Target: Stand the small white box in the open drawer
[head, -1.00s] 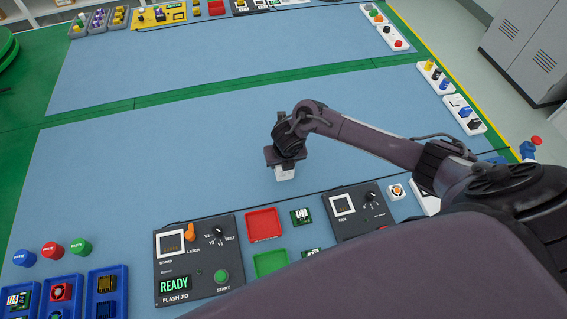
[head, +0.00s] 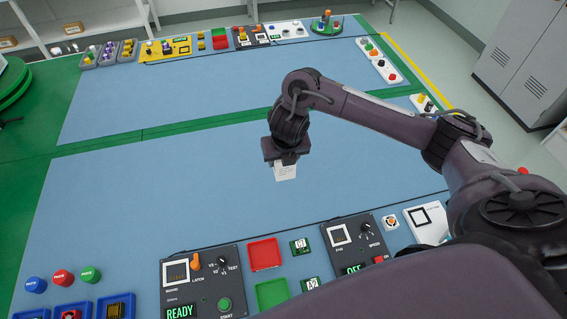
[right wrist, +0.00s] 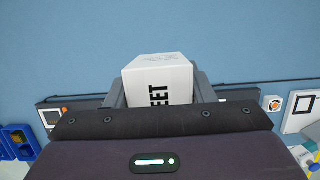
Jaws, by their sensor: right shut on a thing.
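The small white box (head: 286,172) is in my right gripper (head: 285,160), held over the blue mat in the middle of the table in the head view. The box appears clear of the mat. No open drawer can be made out in these views. My left gripper is not in view.
The blue mat (head: 180,190) around the box is clear. Along the near edge stand a flash jig (head: 205,285), a red tray (head: 264,254), a green tray (head: 272,293) and a fan jig (head: 350,240). Paste jars (head: 63,278) stand at left. A grey cabinet (head: 520,65) stands beyond the table at right.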

